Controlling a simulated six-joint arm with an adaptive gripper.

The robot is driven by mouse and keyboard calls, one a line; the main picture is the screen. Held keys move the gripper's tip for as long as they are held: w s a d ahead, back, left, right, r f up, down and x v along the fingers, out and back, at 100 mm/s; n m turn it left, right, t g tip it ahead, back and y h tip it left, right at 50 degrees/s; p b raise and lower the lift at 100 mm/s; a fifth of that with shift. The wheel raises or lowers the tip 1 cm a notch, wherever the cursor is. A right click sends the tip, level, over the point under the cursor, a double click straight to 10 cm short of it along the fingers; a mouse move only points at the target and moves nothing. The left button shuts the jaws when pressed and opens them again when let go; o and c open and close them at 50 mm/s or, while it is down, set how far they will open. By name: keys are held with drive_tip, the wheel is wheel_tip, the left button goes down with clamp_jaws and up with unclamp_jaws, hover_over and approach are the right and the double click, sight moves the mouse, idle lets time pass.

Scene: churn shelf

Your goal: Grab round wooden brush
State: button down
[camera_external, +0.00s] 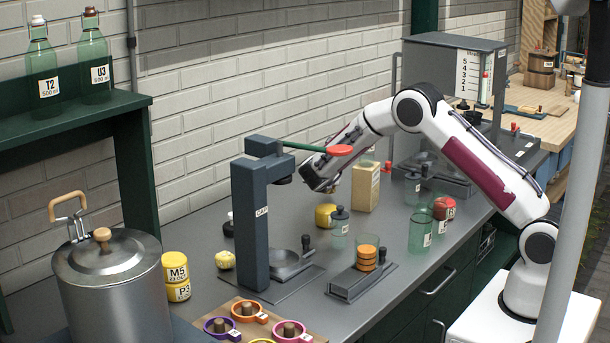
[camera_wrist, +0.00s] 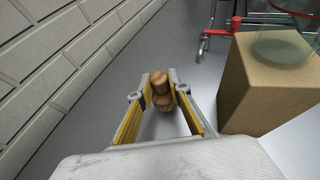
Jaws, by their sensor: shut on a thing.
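The round wooden brush (camera_wrist: 163,92) shows in the wrist view, brown, with a knob-like top and a wider lower part. My gripper (camera_wrist: 165,98) has its two yellow-lined fingers on either side of it, closed onto it. In the external view my gripper (camera_external: 322,188) is low over the grey counter near the brick wall, behind the dark frame.
A tan block (camera_external: 366,187) with a glass on top stands close right of my gripper. A dark frame (camera_external: 252,215) with a green, red-ended lever (camera_external: 340,150) stands in front. The brick wall is close behind.

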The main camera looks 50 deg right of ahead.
wheel_tip(320, 180, up, 16)
drive_tip(key=shift+f, duration=0.15)
idle(0.3)
idle(0.7)
